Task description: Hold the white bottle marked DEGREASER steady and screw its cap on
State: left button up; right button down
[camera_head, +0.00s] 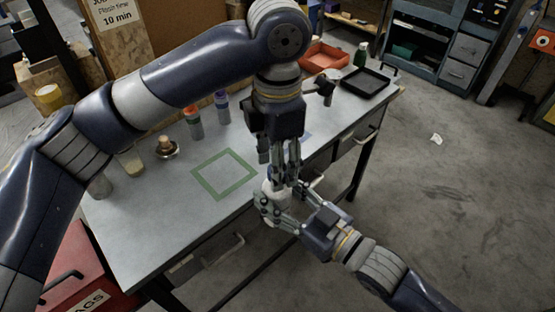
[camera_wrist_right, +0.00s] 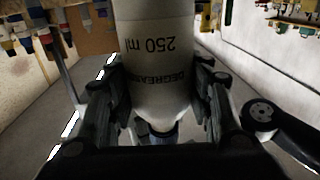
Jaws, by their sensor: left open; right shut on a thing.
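The white DEGREASER bottle (camera_head: 269,187) is at the table's front edge in the head view, partly hidden by both grippers. Its printed label fills the middle of the right wrist view (camera_wrist_right: 158,65), the lettering upside down there. My right gripper (camera_head: 278,208) is shut around the bottle, with a finger on each side in the wrist view. My left gripper (camera_head: 281,178) points down from above, open, with its fingertips close to the top of the bottle. I cannot tell whether they touch it. The cap cannot be made out clearly.
A green square outline (camera_head: 224,174) marks the grey table (camera_head: 150,230). Two small bottles (camera_head: 194,122) (camera_head: 222,107), a jar (camera_head: 131,160) and a brush-like item (camera_head: 166,147) stand behind it. A red tray (camera_head: 325,57) and black tray (camera_head: 365,82) lie at the far end.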

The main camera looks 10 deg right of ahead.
pick_arm(q)
jog(key=shift+r, duration=2.25)
jog(key=shift+c, duration=0.3)
